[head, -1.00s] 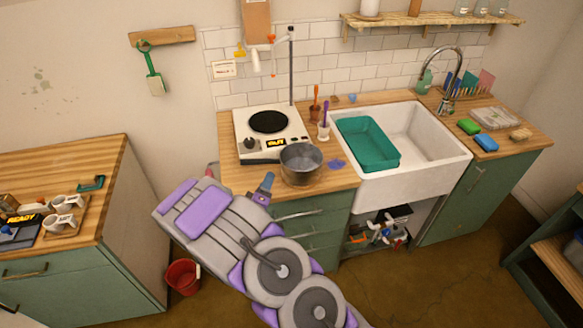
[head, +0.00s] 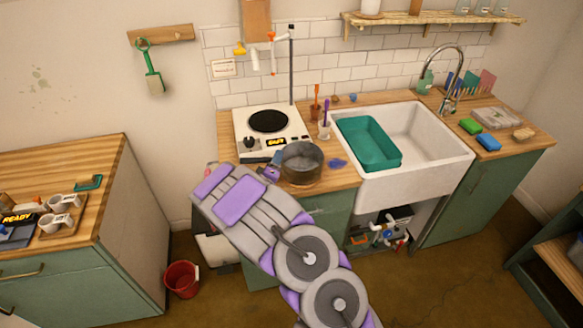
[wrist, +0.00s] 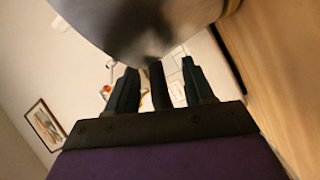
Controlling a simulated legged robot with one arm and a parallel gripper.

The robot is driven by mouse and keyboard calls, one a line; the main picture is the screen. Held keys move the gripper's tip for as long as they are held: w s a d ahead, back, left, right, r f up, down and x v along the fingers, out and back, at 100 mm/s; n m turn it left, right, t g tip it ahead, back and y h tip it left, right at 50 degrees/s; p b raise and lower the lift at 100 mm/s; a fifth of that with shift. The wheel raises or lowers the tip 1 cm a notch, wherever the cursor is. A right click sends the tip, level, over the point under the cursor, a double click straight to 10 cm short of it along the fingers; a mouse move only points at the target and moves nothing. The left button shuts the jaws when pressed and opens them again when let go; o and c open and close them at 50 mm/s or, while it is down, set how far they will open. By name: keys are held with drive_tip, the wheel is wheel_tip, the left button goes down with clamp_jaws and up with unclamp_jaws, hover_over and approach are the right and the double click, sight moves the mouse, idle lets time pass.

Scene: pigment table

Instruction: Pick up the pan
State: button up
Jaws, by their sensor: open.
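The pan (head: 301,163) is a grey, round, deep metal pot standing upright on the wooden counter, in front of the hotplate. In the wrist view its curved grey side (wrist: 140,22) fills the top. My gripper (head: 269,173) is at the pan's left side in the head view, partly hidden by my arm. In the wrist view my gripper (wrist: 160,86) is open, with a dark bar, apparently the pan's handle (wrist: 158,88), between its two dark fingers. I cannot tell whether either finger touches it.
The white hotplate (head: 271,130) stands behind the pan. A cup with brushes (head: 324,130) and a blue-purple pigment patch (head: 337,163) are to its right. The white sink (head: 429,143) holds a teal tub (head: 368,144). A red bucket (head: 182,278) is on the floor.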

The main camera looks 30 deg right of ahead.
drive_tip(key=shift+x, duration=1.25)
clamp_jaws()
drive_tip(key=shift+s, duration=0.1)
